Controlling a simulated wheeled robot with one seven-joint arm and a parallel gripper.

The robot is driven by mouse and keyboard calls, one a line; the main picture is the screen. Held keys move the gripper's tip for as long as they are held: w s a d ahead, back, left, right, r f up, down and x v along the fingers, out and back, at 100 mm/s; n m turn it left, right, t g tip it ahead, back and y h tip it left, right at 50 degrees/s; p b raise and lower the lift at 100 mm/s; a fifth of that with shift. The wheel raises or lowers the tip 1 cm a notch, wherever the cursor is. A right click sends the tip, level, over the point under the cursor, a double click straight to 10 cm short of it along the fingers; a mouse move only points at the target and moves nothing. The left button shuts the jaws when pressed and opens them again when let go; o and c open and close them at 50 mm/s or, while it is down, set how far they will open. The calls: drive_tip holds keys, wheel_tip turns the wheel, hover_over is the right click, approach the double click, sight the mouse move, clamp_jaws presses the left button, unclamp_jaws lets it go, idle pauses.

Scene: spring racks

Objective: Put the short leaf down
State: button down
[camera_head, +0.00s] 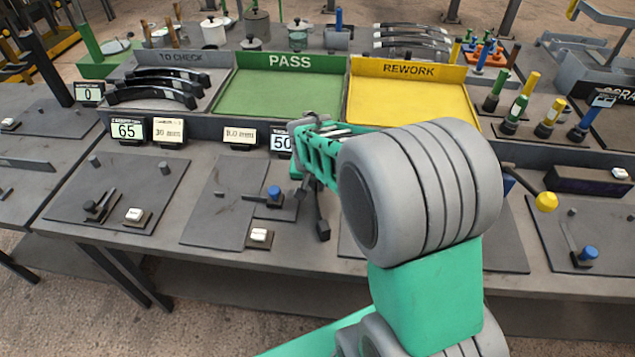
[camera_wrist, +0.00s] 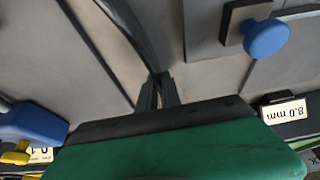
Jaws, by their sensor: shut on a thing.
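My gripper (camera_wrist: 160,92) is shut in the wrist view, with a dark, thin, curved strip, the short leaf (camera_wrist: 128,28), running up and left from between its fingers. In the head view my gripper (camera_head: 322,228) hangs over the front of the bench, just right of the plate with the blue knob. Whether the leaf touches the bench cannot be told.
Behind stand the TO CHECK tray (camera_head: 215,76) with several dark leaves, the green PASS tray (camera_head: 275,95) and the yellow REWORK tray (camera_head: 410,98). A blue knob (camera_head: 274,192) rises left of my gripper. Small displays line the bench (camera_head: 215,175).

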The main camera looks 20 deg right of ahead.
drive_tip(key=c, duration=2)
unclamp_jaws()
drive_tip(key=shift+f, duration=0.1)
drive_tip(key=o, duration=0.5)
drive_tip(key=shift+c, duration=0.2)
